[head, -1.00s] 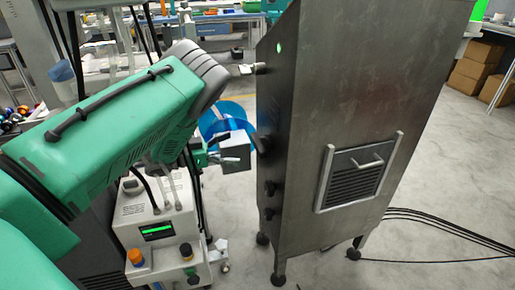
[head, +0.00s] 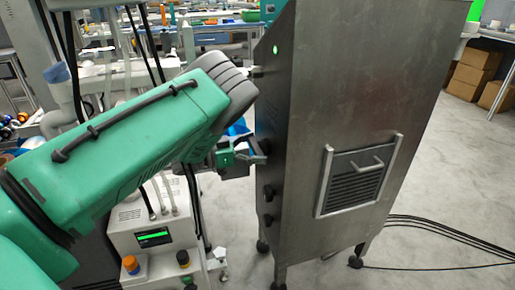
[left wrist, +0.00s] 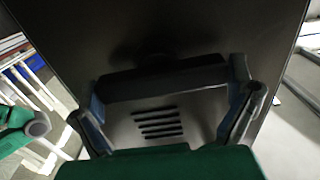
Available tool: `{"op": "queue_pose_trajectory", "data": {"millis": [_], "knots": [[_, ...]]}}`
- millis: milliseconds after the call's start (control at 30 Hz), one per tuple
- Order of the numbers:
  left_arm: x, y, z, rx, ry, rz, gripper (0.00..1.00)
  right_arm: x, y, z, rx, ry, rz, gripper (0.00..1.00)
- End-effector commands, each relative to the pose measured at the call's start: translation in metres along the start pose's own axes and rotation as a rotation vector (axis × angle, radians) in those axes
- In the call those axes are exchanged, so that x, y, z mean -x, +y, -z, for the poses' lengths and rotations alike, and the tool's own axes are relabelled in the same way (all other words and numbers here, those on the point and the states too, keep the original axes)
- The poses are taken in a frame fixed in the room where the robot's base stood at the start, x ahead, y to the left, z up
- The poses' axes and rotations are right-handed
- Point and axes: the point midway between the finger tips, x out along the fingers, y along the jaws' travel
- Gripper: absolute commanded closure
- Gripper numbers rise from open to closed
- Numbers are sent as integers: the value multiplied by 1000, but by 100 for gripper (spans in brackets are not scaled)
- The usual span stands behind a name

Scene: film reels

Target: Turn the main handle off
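A tall grey metal cabinet (head: 350,100) stands at the centre right of the head view. My left gripper (head: 256,158) is at its narrow left side, partly hidden by my green forearm. In the left wrist view a dark horizontal bar handle (left wrist: 160,82) shows close in front of the cabinet panel. The two fingers of my left gripper (left wrist: 168,100) stand wide apart, one near each end of the bar. I cannot tell whether they touch it. In the head view the handle is mostly hidden by the gripper. My right gripper is not in view.
Dark knobs (head: 267,193) sit below the gripper on the cabinet's side. A vented hatch with a handle (head: 358,172) is on its broad face. A white machine with a green display (head: 153,238) stands beneath my arm. Black cables (head: 440,232) lie on the floor at right.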

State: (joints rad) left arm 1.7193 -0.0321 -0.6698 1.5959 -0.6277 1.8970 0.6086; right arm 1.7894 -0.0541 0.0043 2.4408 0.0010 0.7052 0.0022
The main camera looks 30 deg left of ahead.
Motion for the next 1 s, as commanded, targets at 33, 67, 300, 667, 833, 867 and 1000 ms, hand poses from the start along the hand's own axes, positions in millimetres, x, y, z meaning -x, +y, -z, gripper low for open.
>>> {"op": "queue_pose_trajectory", "data": {"millis": [33,67,300,667,833,867,1000], "knots": [[-1,2,-1,4,1,-5,31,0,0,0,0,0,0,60],[-1,2,-1,4,1,-5,31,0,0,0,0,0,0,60],[0,1,-2,4,-2,-2,32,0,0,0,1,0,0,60],[0,1,-1,-38,-4,-1,32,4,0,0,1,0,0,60],[0,1,0,-128,-4,-1,32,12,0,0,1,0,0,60],[0,2,0,-149,-4,-1,32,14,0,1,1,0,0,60],[0,2,0,-266,-5,-1,32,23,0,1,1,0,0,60]]}}
